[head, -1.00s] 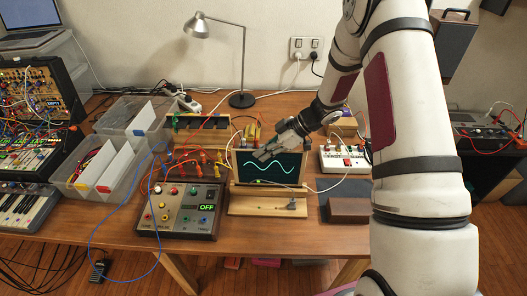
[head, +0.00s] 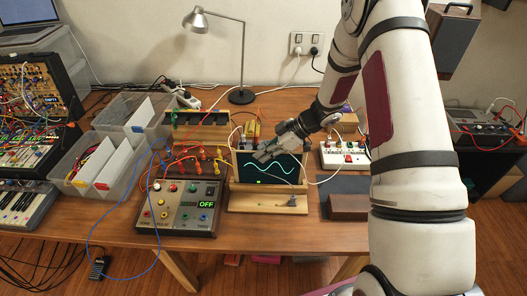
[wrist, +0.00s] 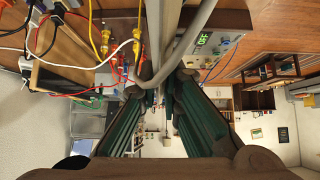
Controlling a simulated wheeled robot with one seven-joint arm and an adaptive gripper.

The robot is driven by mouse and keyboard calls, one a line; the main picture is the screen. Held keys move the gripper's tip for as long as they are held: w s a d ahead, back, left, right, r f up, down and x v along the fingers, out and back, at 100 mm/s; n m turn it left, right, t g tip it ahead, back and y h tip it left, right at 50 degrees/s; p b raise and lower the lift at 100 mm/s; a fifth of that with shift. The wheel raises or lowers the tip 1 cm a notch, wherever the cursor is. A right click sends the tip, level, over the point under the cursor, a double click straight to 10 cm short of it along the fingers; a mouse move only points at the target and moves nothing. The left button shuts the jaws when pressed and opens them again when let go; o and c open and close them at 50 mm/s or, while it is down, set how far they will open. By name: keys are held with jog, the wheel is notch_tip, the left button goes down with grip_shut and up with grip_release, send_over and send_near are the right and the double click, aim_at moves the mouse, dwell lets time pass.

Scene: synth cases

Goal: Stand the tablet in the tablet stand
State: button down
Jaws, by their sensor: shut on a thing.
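The tablet (head: 281,169), dark with a teal wave on its screen, is upright at the wooden tablet stand (head: 268,202) in the middle of the bench. Its lower edge is just behind the stand's front ledge; I cannot tell whether it rests on the base. My gripper (head: 263,155) is shut on the tablet's upper edge, coming from the upper right and covering part of the screen's top. In the wrist view my gripper (wrist: 164,84) has its dark green fingers on either side of a narrow pale strip, apparently the tablet seen edge-on.
A control box (head: 182,206) reading OFF stands close on the left, with colored plugs and cables behind it. A white switch box (head: 344,156) is to the right, near a brown block (head: 348,205). A desk lamp (head: 241,97) stands behind. Cables lie around the stand.

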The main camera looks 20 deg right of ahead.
jog(key=shift+f+b, duration=0.4)
jog(key=shift+f, duration=0.85)
jog(key=c, duration=1.7)
grip_release()
jog(key=v, duration=1.2)
jog(key=shift+r, duration=0.1)
